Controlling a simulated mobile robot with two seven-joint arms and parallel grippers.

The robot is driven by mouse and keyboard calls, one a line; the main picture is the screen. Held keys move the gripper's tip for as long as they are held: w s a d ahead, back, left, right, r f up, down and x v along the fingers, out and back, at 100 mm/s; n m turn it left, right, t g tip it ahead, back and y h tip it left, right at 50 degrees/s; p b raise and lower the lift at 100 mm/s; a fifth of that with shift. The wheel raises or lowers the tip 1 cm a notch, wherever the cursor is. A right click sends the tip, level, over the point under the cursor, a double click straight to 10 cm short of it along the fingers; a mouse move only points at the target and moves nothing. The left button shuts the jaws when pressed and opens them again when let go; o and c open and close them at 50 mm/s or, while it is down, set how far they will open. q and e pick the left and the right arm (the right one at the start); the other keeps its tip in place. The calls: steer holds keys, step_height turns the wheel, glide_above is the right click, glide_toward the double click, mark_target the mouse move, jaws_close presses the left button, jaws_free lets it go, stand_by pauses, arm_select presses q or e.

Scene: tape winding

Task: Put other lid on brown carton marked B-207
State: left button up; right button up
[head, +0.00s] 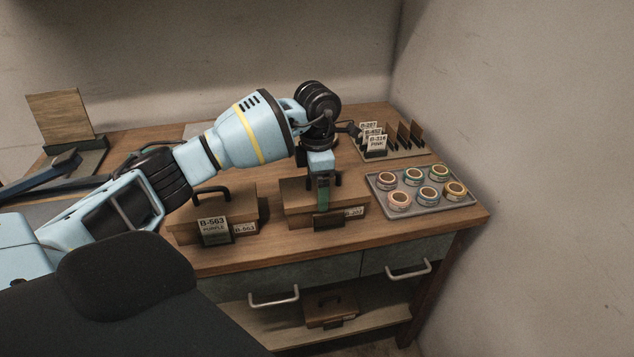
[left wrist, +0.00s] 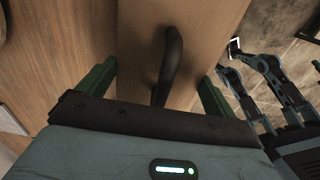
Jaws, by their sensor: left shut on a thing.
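A brown carton (head: 297,215) stands at the middle of the table's front, with a small label at its right front that I can only partly read. A brown lid (head: 290,190) with a dark handle is on top of it; the lid and handle (left wrist: 172,60) fill the middle of the left wrist view. My left gripper (head: 322,190) points down over this carton and is shut on the lid, its fingers (left wrist: 157,90) on opposite sides with the handle between them. Whether the lid is fully seated is hidden. My right gripper is not in view.
Left of it stands another lidded carton (head: 185,222) with a B-563 PURPLE card (head: 213,230). A grey tray (head: 447,207) of tape rolls is at right, a card rack (head: 405,153) behind. A smaller lidded carton (head: 330,312) sits on the lower shelf.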

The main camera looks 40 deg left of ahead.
arm_select(q)
steer(key=o, duration=0.7)
steer(key=shift+c, duration=0.2)
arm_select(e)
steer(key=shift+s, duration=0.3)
arm_select(q)
step_height(320, 180, up, 7)
steer(key=shift+f, duration=0.2)
steer(key=shift+r, duration=0.6)
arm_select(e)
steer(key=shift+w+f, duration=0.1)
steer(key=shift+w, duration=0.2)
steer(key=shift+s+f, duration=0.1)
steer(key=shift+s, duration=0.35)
arm_select(q)
steer(key=shift+s+f, duration=0.1)
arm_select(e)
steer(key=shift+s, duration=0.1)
